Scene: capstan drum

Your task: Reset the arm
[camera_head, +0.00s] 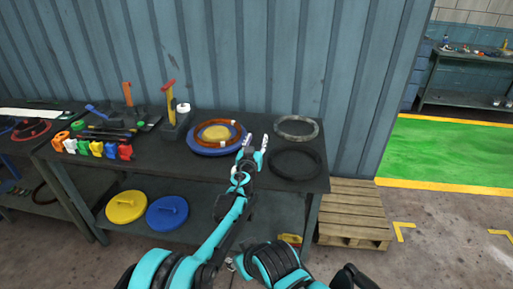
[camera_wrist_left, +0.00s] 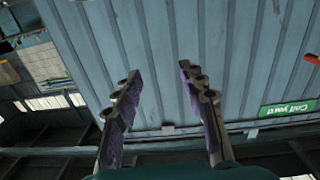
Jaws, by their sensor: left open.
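My left gripper (camera_head: 257,142) reaches over the dark workbench (camera_head: 262,118) in the head view, its two fingers apart and nothing between them. It is just right of a blue round drum (camera_head: 196,146) with a copper-coloured ring (camera_head: 236,127) on it and a yellow centre (camera_head: 215,133). I cannot tell whether the fingertips touch anything. In the left wrist view the open fingers (camera_wrist_left: 155,85) point toward the corrugated wall (camera_wrist_left: 155,45) with an empty gap. My right gripper does not show.
A grey ring (camera_head: 315,128) and a black ring (camera_head: 318,168) lie on the bench's right part. Coloured clamps (camera_head: 97,148) and a tool stand (camera_head: 177,125) are left. Yellow (camera_head: 126,206) and blue (camera_head: 167,212) lids rest below. A wooden pallet (camera_head: 352,205) stands right.

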